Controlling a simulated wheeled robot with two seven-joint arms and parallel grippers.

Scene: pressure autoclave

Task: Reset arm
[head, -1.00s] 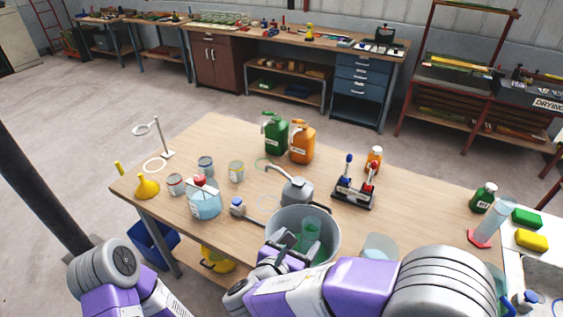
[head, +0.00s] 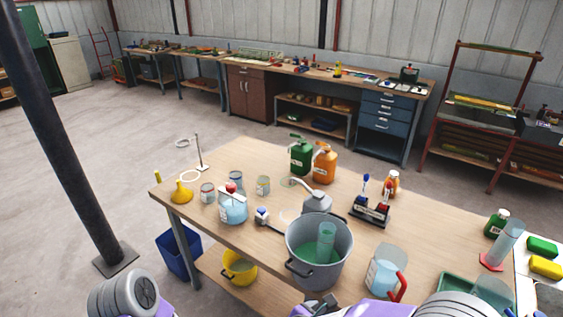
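My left arm shows only as a grey joint and a purple link at the bottom left of the head view. Its gripper is out of the picture. My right arm lies along the bottom edge. A dark part of what looks like my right gripper (head: 320,304) shows just in front of the grey metal bucket (head: 302,270). Its fingers are mostly cut off, so I cannot tell whether it is open. The bucket stands on the wooden table (head: 262,160) with a greenish clear cylinder (head: 326,240) and green liquid inside.
A jug with a red handle (head: 383,275) stands right of the bucket. A grey can (head: 316,203), a flask of blue liquid (head: 233,208), green (head: 301,157) and orange (head: 325,165) jugs stand behind or left. A black post (head: 62,150) rises at left.

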